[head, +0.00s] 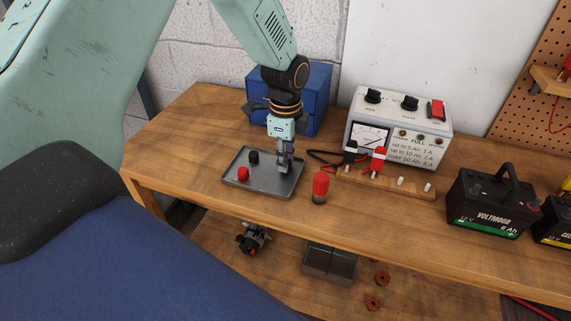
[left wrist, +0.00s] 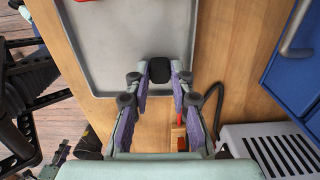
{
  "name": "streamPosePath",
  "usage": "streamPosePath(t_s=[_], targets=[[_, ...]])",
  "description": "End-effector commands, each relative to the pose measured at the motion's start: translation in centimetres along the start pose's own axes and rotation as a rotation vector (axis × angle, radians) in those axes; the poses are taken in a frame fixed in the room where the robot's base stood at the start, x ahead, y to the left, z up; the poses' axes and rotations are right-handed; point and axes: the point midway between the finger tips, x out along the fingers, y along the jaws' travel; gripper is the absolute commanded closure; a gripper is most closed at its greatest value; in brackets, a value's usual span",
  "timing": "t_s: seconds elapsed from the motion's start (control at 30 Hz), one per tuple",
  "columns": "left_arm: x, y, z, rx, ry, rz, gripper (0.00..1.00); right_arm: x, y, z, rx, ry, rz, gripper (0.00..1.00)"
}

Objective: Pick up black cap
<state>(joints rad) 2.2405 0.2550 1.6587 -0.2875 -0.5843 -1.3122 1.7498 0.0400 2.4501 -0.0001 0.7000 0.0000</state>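A black cap (left wrist: 159,71) sits between the fingertips of my left gripper (left wrist: 160,76) in the left wrist view, with a fingertip close against each side. In the head view my left gripper (head: 284,169) points down over the right part of the grey tray (head: 264,189); its fingers hide what is between them. Another small black piece (head: 253,157) stands in the tray's back left part, left of the gripper and apart from it. A red cap (head: 243,174) stands in front of that piece. My right gripper is not in view.
A red-topped cylinder (head: 320,188) stands just right of the tray. The charger (head: 398,128) with black and red clamps is behind it, and a blue cabinet (head: 311,98) is behind the gripper. A black battery (head: 487,204) stands farther right. The wooden bench front is clear.

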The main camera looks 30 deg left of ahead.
Motion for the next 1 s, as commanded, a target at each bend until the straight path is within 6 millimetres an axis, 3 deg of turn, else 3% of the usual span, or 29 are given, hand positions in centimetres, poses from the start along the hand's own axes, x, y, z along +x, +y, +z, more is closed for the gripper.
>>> streamPosePath(t_s=[0.1, 0.43, 0.8, 1.0], targets=[[0.0, 0.0, 0.0, 0.0, 0.0, 0.001, 0.9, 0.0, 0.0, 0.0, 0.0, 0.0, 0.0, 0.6], [-0.6, 0.0, 0.0, 0.0, 0.0, -0.001, 0.91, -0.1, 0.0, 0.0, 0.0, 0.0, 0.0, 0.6], [-7.5, -0.1, 0.0, 0.0, 0.001, -0.003, 0.91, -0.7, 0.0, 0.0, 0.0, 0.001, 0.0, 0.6], [-9.6, 0.0, 0.0, 0.0, 0.0, 0.0, 0.91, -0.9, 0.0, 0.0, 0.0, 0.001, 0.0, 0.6]])
